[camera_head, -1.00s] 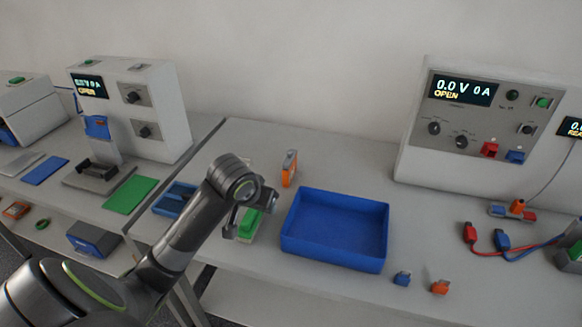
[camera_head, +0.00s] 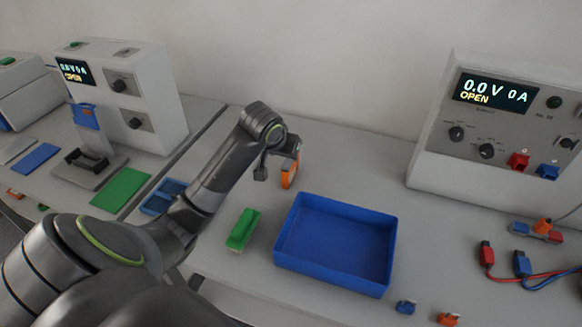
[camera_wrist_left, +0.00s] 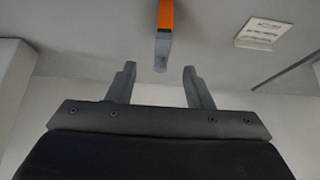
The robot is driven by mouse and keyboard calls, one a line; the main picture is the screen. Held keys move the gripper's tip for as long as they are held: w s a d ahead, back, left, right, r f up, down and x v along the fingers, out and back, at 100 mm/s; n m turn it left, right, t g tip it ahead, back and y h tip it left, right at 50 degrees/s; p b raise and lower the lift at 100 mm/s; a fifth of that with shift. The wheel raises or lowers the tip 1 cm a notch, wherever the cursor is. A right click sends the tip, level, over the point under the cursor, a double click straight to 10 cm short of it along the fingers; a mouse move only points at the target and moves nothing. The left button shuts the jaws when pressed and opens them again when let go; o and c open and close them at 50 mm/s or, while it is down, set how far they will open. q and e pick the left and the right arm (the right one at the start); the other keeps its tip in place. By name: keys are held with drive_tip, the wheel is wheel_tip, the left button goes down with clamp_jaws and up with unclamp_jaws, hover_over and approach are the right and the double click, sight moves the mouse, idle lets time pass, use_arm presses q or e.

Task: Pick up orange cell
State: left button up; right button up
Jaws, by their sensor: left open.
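The orange cell (camera_head: 288,176) stands on the bench behind the blue tray's left back corner, partly hidden by my left gripper. My left gripper (camera_head: 277,172) is open in the head view, close to the cell. In the left wrist view the cell (camera_wrist_left: 165,20) shows an orange body and a grey end at the top middle. It lies beyond and between the open fingertips (camera_wrist_left: 159,70), with nothing held between them. My right gripper is not in view.
A blue tray (camera_head: 285,238) stands right of my left arm. A green block (camera_head: 243,230) lies left of it.

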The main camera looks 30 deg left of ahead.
sight(290, 161)
use_arm(q)
drive_tip(key=x, duration=0.6)
drive_tip(key=shift+r, duration=0.1)
drive_tip(key=shift+w+f, duration=0.25)
drive_tip(key=shift+f, duration=0.05)
drive_tip(key=shift+w+a+f+p, duration=0.15)
drive_tip(key=shift+w+f+p, duration=0.2)
drive_tip(key=shift+p, duration=0.1)
drive_tip(key=x, duration=0.3)
drive_tip(key=shift+a+p, duration=0.1)
drive_tip(key=shift+p, duration=0.25)
drive_tip(key=shift+w+a+f, duration=0.1)
drive_tip(key=shift+w+f, duration=0.2)
drive_tip(key=shift+f, duration=0.2)
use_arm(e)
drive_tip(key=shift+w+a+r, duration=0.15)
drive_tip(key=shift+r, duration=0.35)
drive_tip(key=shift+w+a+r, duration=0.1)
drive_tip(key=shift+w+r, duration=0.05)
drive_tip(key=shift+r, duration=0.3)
use_arm(q)
clamp_jaws()
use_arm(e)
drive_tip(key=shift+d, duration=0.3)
use_arm(q)
drive_tip(key=shift+r, duration=0.1)
